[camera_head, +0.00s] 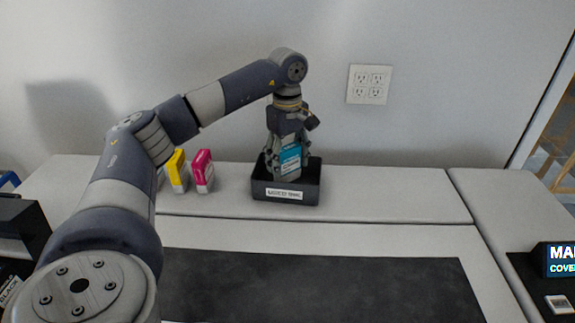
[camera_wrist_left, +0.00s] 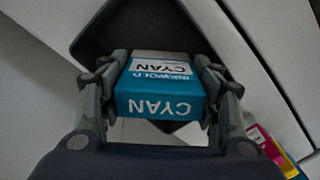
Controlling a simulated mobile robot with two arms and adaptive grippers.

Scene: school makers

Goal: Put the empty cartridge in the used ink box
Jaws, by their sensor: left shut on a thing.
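The cyan cartridge (camera_head: 290,158) is held upright by my left gripper (camera_head: 289,168), whose fingers are closed on its two sides. In the left wrist view the cartridge (camera_wrist_left: 160,90) shows its CYAN label between the fingers of the left gripper (camera_wrist_left: 162,75). The used ink box (camera_head: 287,194) is a black open box with a white label on its front, on the white shelf against the wall. The cartridge is over the box opening, its lower end at about rim height; I cannot tell if it touches the floor inside. My right gripper is not in view.
A yellow cartridge (camera_head: 177,171) and a magenta cartridge (camera_head: 204,171) stand left of the box. A dark mat (camera_head: 320,285) lies on the table in front. The shelf right of the box is clear. A dark item with a sign (camera_head: 560,258) is at the right edge.

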